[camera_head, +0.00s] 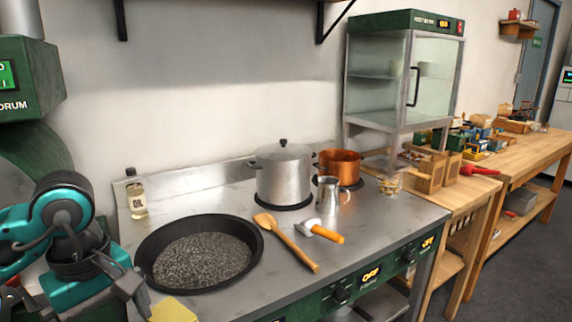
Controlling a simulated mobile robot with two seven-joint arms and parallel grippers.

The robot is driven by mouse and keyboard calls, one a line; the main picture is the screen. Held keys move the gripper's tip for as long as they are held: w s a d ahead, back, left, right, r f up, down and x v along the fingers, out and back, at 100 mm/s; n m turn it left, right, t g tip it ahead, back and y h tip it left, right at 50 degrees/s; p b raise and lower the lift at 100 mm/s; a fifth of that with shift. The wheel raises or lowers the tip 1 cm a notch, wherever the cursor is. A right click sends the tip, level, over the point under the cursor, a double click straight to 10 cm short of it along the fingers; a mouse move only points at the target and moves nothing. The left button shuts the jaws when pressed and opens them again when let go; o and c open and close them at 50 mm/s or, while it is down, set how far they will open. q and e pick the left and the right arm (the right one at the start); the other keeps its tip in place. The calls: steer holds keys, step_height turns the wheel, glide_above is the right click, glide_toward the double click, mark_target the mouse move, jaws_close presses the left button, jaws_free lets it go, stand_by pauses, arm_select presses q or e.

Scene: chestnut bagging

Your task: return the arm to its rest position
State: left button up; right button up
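My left arm, teal and dark grey, comes in from the left and stands at the front left of the steel counter. What looks like its gripper (128,286) is at the lower left, just left of the front of a wide black pan (259,248). I cannot make out its fingers well enough to tell open or shut, and I see nothing clearly held in it. My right arm and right gripper are not in view.
The pan holds dark granules. A yellow item (173,311) lies at the front edge.

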arm_select(q)
steer(key=s+d+f+n+g+h, duration=0.1)
steer(key=s+d+n+g+h, duration=0.15)
steer(key=d+h, duration=0.5)
steer(key=s+d+f+n+g+h, duration=0.15)
steer(key=s+d+h, duration=0.25)
steer(key=d, duration=0.6)
steer(key=w+d+r+n+t+h, duration=0.35)
steer(key=r+n+t+h, duration=0.2)
steer(key=n+h, duration=0.6)
steer(key=w+a+f+n+t+y, duration=0.3)
steer(key=a+f+n+t+y, duration=0.35)
steer(key=n, duration=0.95)
steer(key=w+a+f+n+t+y, duration=0.3)
steer(key=f+n+t+y, duration=0.45)
steer(key=n, duration=0.85)
steer(key=s+a+f+n+g+y, duration=0.2)
steer(key=s+f+n, duration=0.3)
steer(key=f, duration=0.3)
steer(key=s+a+f+n+g+y, duration=0.2)
steer(key=s+f+n+y, duration=0.3)
steer(key=f, duration=0.3)
steer(key=shift+s+a+f+n+g, duration=0.3)
steer(key=shift+s+n+g, duration=0.05)
steer(key=shift+n, duration=0.2)
